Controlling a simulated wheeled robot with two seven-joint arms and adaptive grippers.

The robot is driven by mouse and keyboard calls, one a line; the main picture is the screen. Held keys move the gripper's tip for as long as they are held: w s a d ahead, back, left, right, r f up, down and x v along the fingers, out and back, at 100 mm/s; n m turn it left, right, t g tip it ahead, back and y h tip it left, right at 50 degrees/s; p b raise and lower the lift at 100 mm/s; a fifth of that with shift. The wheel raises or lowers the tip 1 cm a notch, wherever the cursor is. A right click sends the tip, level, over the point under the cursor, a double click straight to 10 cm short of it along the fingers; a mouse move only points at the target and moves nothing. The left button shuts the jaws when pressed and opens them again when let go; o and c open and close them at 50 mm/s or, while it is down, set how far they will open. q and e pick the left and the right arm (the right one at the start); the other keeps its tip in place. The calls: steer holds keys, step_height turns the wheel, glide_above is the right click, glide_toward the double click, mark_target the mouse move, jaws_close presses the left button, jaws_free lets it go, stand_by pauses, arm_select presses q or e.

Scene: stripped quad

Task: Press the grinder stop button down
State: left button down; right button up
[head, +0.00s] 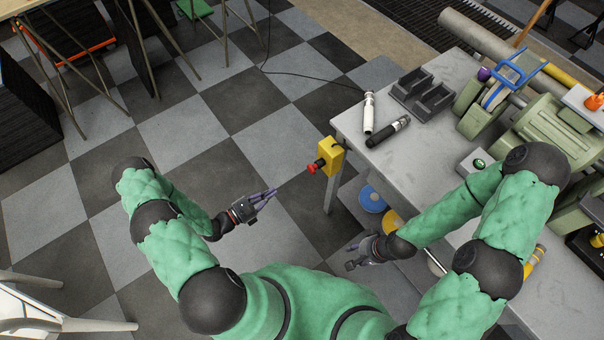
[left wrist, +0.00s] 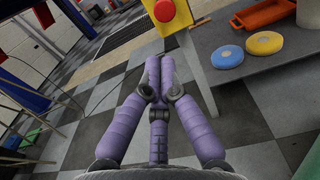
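The stop button is a red knob (head: 313,167) on a yellow box (head: 331,157) fixed at the near left corner of the bench, facing left. In the left wrist view the red knob (left wrist: 164,10) and the yellow box (left wrist: 179,20) are at the top edge, beyond my fingertips. My left gripper (head: 270,193) is left of and below the button in the head view, apart from it. Its purple fingers (left wrist: 158,68) are together and empty. My right gripper (head: 358,254) hangs low beside the bench, its fingers small and dark. The green grinder (head: 541,125) stands on the bench.
The grey bench (head: 440,152) carries a white-and-black tool (head: 369,112), a black tool (head: 388,132) and dark trays (head: 423,95). Blue (head: 372,199) and yellow discs (head: 393,222) lie below its top. The checkered floor around my left gripper is clear.

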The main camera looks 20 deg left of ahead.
arm_select(q)
steer(key=shift+w+d, duration=0.1)
steer(key=shift+d, duration=0.05)
steer(key=b, duration=0.4)
glide_toward(313, 168)
steer(key=w+d+f, duration=0.2)
steer(key=w, duration=0.4)
steer(key=shift+d, duration=0.25)
